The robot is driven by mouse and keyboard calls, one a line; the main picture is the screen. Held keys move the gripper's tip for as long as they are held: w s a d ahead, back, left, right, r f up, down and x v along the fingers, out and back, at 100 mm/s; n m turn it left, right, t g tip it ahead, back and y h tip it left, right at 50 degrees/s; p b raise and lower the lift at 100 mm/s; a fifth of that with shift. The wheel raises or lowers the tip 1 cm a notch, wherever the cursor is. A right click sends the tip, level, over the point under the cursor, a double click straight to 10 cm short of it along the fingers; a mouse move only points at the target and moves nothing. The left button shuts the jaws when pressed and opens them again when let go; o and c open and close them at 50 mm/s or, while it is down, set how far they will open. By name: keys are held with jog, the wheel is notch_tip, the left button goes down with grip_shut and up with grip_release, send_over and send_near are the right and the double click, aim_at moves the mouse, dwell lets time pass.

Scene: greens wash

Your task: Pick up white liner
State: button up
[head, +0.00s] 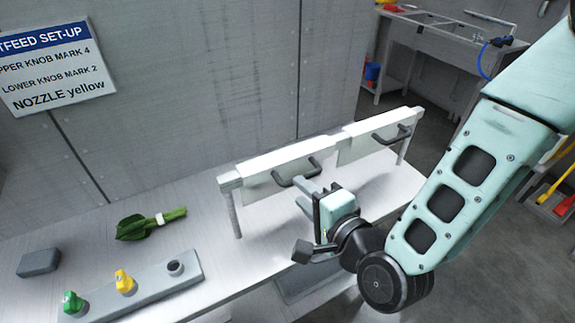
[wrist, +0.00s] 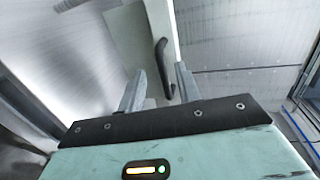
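Two pale panels with dark handles hang side by side from a rail on the steel bench; I cannot tell for sure which is the white liner. The left panel (head: 262,185) is nearest my gripper (head: 305,192). Its dark handle (head: 299,172) is just beyond the fingers. The right panel (head: 358,148) hangs farther along. In the wrist view, my gripper (wrist: 159,78) has its two fingers apart, with a pale panel (wrist: 131,42) and its dark handle (wrist: 162,65) ahead between them. I see no grip on the handle.
A green leafy bunch (head: 151,223) lies on the bench at left. Near it are a grey block (head: 39,262) and a grey holder (head: 150,291) with a green nozzle (head: 73,302) and a yellow nozzle (head: 124,281). A wall sign (head: 53,62) reads "NOZZLE yellow".

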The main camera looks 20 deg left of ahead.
jog(key=p+x, duration=0.2)
jog(key=x, duration=0.3)
jog(key=shift+w+p, duration=0.15)
jog(key=shift+p, duration=0.25)
jog(key=shift+r, duration=0.1)
grip_shut()
